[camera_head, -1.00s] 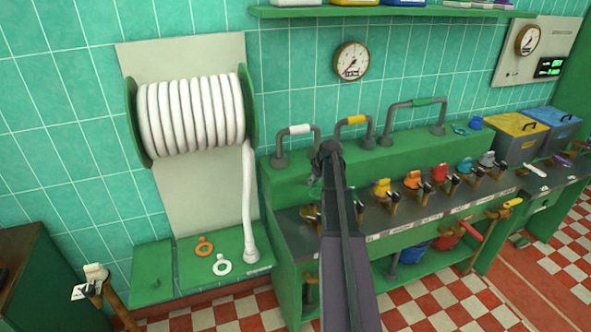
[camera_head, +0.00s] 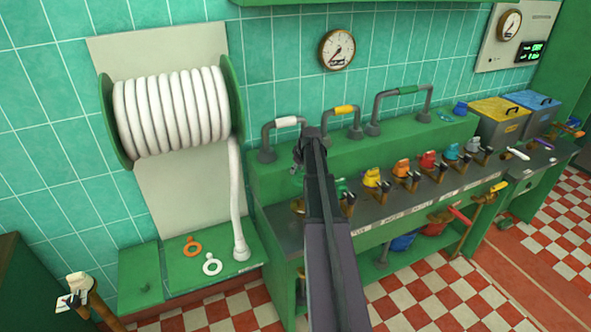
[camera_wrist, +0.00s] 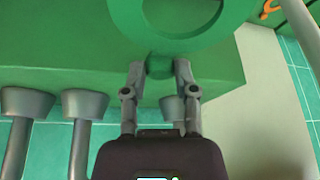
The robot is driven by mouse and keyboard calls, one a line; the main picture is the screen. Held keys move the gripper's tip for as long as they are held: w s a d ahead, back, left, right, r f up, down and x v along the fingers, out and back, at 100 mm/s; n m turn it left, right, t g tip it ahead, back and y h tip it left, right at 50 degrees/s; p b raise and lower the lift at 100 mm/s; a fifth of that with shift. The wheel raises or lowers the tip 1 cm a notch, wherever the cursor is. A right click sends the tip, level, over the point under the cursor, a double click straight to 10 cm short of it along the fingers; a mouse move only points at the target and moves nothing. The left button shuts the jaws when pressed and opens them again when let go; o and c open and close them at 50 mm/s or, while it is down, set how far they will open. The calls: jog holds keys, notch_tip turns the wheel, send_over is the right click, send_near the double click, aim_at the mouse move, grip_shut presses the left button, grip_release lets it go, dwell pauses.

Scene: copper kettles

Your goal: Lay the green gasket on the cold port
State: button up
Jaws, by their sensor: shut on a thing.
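The green gasket (camera_wrist: 124,14) is a flat ring with a small tab, at the top of the wrist view and cut off by the frame edge. My gripper (camera_wrist: 160,70) is shut on its tab, and the ring sticks out ahead of the fingertips. In the head view my gripper (camera_head: 306,140) is over the left part of the green bench (camera_head: 268,185), in front of the pipe with a white band (camera_head: 286,122). The gasket is hard to make out there, mostly hidden by my arm. I cannot tell which fitting is the cold port; the bench labels are too small to read.
An orange gasket (camera_head: 194,251) and a white gasket (camera_head: 207,268) are on the low green panel at left, beside the white hose (camera_head: 236,205). A row of coloured valves, including a yellow one (camera_head: 371,177), runs along the bench. Two bins (camera_head: 497,120) stand at the far right.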

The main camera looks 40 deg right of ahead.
jog(key=shift+f+b, duration=5.45)
jog(key=shift+f, duration=0.1)
jog(key=shift+f+b, duration=0.6)
jog(key=o, duration=1)
jog(key=shift+r, duration=0.1)
